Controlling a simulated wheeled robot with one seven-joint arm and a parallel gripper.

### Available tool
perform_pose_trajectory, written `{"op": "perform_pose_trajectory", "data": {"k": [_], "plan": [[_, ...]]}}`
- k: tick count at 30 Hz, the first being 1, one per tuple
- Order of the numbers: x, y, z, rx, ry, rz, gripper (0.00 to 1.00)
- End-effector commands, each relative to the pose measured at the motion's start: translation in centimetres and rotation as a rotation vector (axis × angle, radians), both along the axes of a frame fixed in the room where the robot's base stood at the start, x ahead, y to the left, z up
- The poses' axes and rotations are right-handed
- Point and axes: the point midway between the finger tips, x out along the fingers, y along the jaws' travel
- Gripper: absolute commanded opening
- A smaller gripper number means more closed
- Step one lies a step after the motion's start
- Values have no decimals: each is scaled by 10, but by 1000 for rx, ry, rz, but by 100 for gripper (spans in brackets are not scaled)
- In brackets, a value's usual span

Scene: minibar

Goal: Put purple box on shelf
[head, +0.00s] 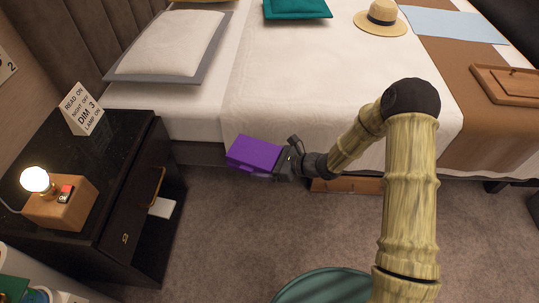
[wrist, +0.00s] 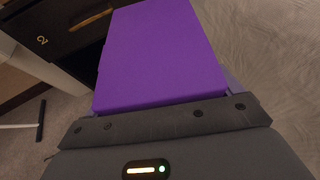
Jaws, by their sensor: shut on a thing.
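The purple box (head: 254,153) is held in my gripper (head: 284,163), in front of the bed's side and to the right of the dark nightstand. The box is off the floor. In the wrist view the purple box (wrist: 160,55) fills the upper middle and hides most of the fingers; my gripper (wrist: 165,108) is shut on it. A white slab (head: 162,207), possibly part of a shelf, shows at the nightstand's open right side, below the drawer handle. I cannot tell exactly what it is.
The dark nightstand (head: 115,160) carries a lamp (head: 37,181) on a wooden block and a folded sign (head: 82,110). The bed (head: 290,90) lies behind the box. A green round thing (head: 325,288) is at the bottom edge. Carpet (head: 230,235) is clear between.

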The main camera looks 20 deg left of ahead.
Motion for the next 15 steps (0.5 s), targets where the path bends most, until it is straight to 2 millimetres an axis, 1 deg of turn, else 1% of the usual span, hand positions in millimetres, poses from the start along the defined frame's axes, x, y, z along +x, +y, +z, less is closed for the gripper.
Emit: {"op": "perform_pose_trajectory", "data": {"k": [1, 8, 14, 15], "plan": [[4, 4, -27, 1, 2, -31, 59], [23, 11, -100, 1, 2, -187, 59], [37, 11, -169, 2, 2, -327, 59], [39, 10, -184, 1, 1, -355, 59]]}}
